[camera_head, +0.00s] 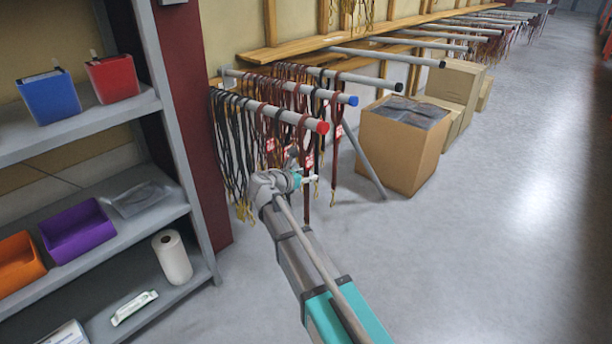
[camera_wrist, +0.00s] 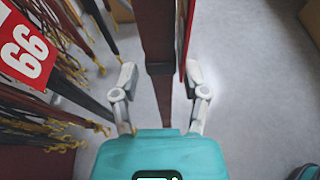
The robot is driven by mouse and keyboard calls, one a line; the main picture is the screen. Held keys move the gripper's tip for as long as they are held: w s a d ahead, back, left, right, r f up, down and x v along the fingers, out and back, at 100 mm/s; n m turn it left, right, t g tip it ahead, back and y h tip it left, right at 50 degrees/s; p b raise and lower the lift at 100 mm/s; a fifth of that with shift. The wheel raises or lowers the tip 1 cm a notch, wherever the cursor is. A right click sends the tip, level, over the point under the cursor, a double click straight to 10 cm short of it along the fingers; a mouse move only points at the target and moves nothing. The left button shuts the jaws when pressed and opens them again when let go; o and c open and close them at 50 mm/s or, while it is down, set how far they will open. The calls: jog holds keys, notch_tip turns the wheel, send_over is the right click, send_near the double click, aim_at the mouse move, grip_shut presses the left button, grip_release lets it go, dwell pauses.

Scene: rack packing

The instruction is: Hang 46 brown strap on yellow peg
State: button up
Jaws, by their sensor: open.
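My gripper (camera_wrist: 160,82) is open in the wrist view. A dark brown strap (camera_wrist: 157,40) hangs between its two fingers, and the fingers stand apart from it. A red tag edge shows beside this strap, but its number is not readable. In the head view my gripper (camera_head: 311,180) is among the straps below the red-tipped peg (camera_head: 318,127). A brown strap (camera_head: 306,205) hangs there. A blue-tipped peg (camera_head: 350,99) is behind, also with straps. No yellow-tipped peg can be made out in either view.
More straps and a red number tag (camera_wrist: 27,52) are close on the left in the wrist view. Black-tipped pegs (camera_head: 395,86) extend behind. A cardboard box (camera_head: 395,160) stands right of the straps. A grey shelf (camera_head: 120,235) with bins is left. The floor at right is clear.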

jog(key=p+v, duration=0.4)
jog(key=v, duration=0.9)
jog(key=shift+s+a, duration=0.2)
jog(key=shift+a, duration=0.2)
jog(key=shift+r, duration=0.1)
jog(key=s+d+f+m+g+y, duration=0.15)
jog(key=d+f+m+g, duration=0.25)
jog(key=d+m, duration=0.45)
jog(key=s+d+f+m+g+y, duration=0.1)
jog(key=s+d+f+m+g, duration=0.3)
jog(key=d, duration=0.8)
jog(key=s+d+f+m+g+y, duration=0.3)
jog(key=s+d+f+m+y, duration=0.2)
jog(key=s+d+m, duration=0.5)
jog(key=shift+d+m+g+y, duration=0.35)
jog(key=shift+m+y, duration=0.4)
jog(key=shift+m, duration=2.2)
jog(key=shift+s, duration=0.1)
